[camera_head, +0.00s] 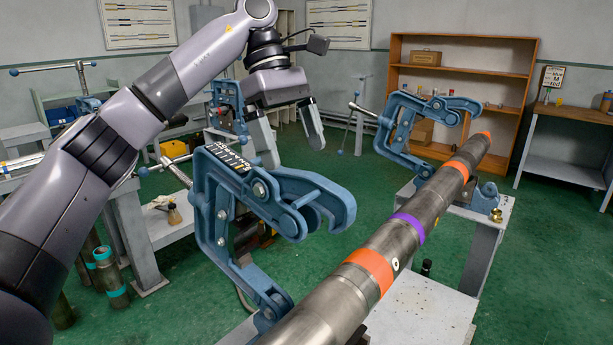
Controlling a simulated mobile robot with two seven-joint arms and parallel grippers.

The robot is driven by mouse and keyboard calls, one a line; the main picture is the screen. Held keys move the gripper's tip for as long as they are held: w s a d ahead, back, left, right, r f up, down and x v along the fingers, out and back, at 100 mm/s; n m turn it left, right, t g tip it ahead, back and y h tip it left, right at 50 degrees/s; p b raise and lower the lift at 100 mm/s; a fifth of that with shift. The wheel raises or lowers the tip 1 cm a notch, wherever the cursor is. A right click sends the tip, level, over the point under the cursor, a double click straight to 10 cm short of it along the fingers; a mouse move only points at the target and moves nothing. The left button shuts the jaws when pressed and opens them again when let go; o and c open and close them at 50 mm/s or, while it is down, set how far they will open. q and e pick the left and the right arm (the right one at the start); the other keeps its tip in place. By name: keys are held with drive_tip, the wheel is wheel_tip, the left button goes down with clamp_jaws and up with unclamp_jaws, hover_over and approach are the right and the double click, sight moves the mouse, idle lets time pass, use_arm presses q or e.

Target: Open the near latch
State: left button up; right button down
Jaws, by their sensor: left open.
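The near blue pipe vise (207,205) stands at the centre left, beside the long grey pipe (330,305). Its curved hook-shaped latch (318,200) points right, at the upper end of the frame. From this angle I cannot tell whether the latch is engaged. The pipe carries orange and purple bands and runs from the bottom centre to the upper right. My left gripper (296,150) is open and empty, fingers pointing down, behind and above the near vise in the picture. No contact with the vise shows. My right gripper is not in view.
A second blue vise (402,125) stands at the far end of the pipe, with a similar hook. A grey bench (145,225) and loose pipe pieces (108,275) are at left. A wooden shelf (465,55) is at the back. Green floor is clear between.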

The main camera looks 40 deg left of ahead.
sight(309, 193)
use_arm(q)
drive_tip(key=shift+b+x, duration=0.4)
drive_tip(key=shift+x, duration=3.1)
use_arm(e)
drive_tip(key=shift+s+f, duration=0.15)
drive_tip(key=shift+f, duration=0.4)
use_arm(q)
drive_tip(key=shift+s, duration=0.1)
